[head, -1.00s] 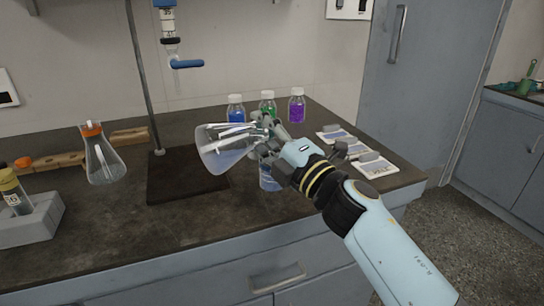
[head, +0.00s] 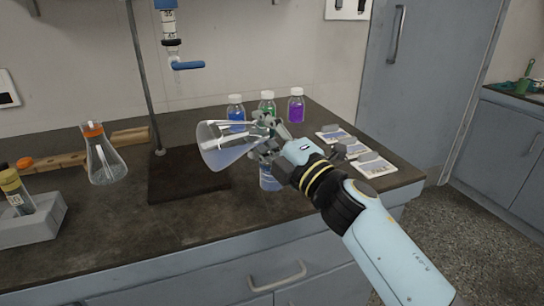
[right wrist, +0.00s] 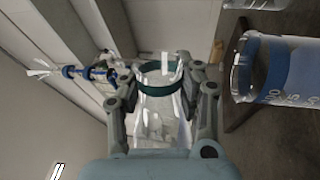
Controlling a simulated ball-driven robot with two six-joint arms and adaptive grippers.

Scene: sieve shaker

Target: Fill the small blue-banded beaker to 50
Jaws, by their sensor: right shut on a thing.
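My right gripper (head: 263,138) is shut on the neck of a clear conical flask (head: 222,148). The flask is tipped well over, wide base to the left and neck to the right, with pale liquid in it. In the right wrist view, the gripper (right wrist: 168,85) is around the flask neck, which has a dark green band (right wrist: 158,68). The small blue-banded beaker (head: 270,180) stands on the bench below the gripper, partly hidden by it. Its blue band and marks show in the right wrist view (right wrist: 282,70). Its fill level is unclear. My left gripper is out of view.
Bottles with blue (head: 236,112), green (head: 267,103) and purple (head: 296,107) contents stand behind. A burette (head: 170,30) hangs above a dark stand base (head: 185,180). An orange-banded flask (head: 105,160) and a grey rack (head: 30,220) are left. Cards (head: 370,165) lie right.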

